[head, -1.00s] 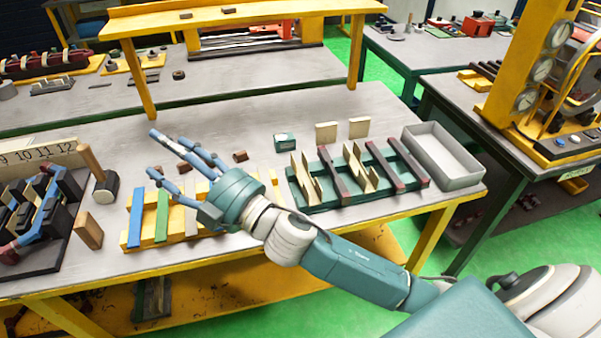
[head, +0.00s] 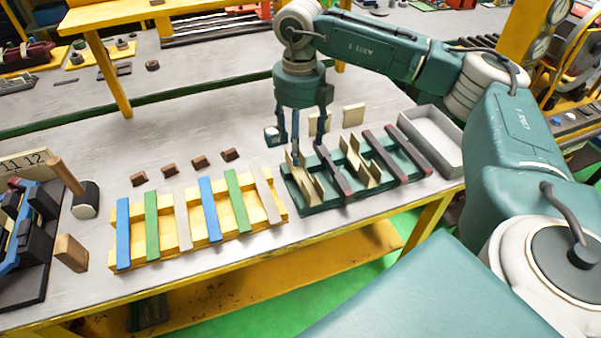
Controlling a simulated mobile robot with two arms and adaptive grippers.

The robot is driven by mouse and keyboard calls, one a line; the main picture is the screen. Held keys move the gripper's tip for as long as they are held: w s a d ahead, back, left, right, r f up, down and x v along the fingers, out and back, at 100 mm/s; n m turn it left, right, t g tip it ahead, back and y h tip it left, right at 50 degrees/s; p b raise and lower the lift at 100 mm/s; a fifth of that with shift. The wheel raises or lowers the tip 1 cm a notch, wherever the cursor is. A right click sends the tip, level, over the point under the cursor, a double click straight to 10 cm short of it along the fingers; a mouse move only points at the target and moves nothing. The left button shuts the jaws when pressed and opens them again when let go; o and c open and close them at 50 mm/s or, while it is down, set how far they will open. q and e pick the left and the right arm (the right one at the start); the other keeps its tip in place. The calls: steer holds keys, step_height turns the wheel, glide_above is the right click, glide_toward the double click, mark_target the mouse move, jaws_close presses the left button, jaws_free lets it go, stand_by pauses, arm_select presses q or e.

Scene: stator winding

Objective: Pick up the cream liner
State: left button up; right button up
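The green rack (head: 330,198) holds two folded cream liners between dark red bars. The left cream liner (head: 309,188) is at the rack's left end, and the other cream liner (head: 361,170) is farther right. My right gripper (head: 308,152) points down over the left liner. Its fingers are spread apart, with their tips just above or beside the liner's upper edges; contact cannot be told. Nothing shows between the fingers. Two flat cream pieces stand behind the rack, one of them the right piece (head: 354,115); the other is partly hidden by my fingers. My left gripper is not in view.
A yellow rack (head: 240,219) with blue, green and beige strips lies to the left. Several small brown blocks (head: 200,162) lie behind it. A grey tray (head: 462,160) stands right of the green rack. A wooden mallet (head: 84,200) and a small teal-white box (head: 272,136) are nearby.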

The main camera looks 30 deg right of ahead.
steer(key=p, duration=0.1)
glide_above(300, 181)
steer(key=f, duration=0.5)
steer(key=shift+w+d+f, duration=0.15)
steer(key=shift+w, duration=0.05)
steer(key=shift+s+f+p, duration=0.1)
steer(key=shift+f+p, duration=0.2)
steer(key=shift+p, duration=0.1)
steer(key=f+p, duration=0.1)
steer(key=f, duration=0.2)
steer(key=shift+s+f+p, duration=0.2)
steer(key=shift+f+p, duration=0.1)
steer(key=shift+p, duration=0.05)
steer(key=shift+w+f, duration=0.1)
steer(key=shift+f, duration=0.45)
steer(key=c, duration=1)
